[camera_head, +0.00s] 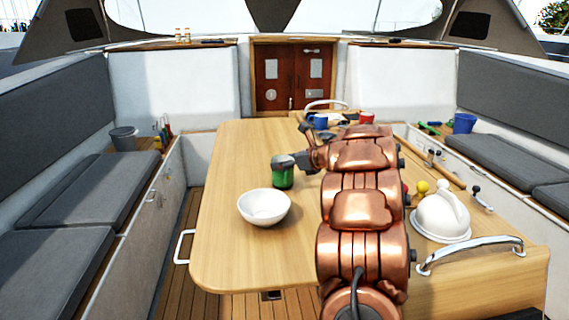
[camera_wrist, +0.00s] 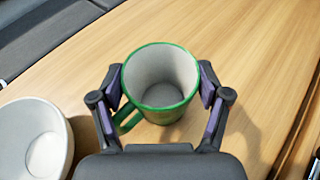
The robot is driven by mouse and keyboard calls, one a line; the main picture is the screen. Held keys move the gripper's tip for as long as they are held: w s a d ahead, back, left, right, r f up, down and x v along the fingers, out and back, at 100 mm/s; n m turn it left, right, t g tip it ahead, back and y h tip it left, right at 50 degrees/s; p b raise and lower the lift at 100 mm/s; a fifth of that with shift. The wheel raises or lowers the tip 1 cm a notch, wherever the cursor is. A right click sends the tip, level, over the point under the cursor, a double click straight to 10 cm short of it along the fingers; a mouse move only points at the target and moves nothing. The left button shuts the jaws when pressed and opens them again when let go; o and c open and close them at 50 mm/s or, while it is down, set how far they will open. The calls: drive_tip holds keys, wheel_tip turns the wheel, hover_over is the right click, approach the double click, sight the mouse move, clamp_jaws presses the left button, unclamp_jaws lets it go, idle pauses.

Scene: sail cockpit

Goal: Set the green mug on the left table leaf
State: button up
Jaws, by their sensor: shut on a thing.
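The green mug (camera_head: 282,178) is over the left table leaf (camera_head: 228,230), behind the white bowl. In the wrist view the mug (camera_wrist: 178,112) is upright, with a green outside and rim and an empty white inside. Its handle points to the lower left. My gripper (camera_wrist: 161,78) is shut on the mug, one finger on each side. In the head view my gripper (camera_head: 287,160) is at the mug's top. I cannot tell whether the mug's base touches the wood or is slightly above it.
A white bowl (camera_head: 264,207) stands on the leaf in front of the mug, and close to my gripper in the wrist view (camera_wrist: 38,140). A blue mug (camera_head: 319,122) and a red mug (camera_head: 366,118) stand farther back. Bare wood lies left of the mug.

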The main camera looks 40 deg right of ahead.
drive_tip(key=shift+f, duration=0.45)
drive_tip(key=shift+f, duration=0.15)
drive_tip(key=o, duration=1.2)
drive_tip(key=shift+r, duration=0.2)
drive_tip(key=b+v, duration=0.3)
drive_tip(key=v, duration=0.9)
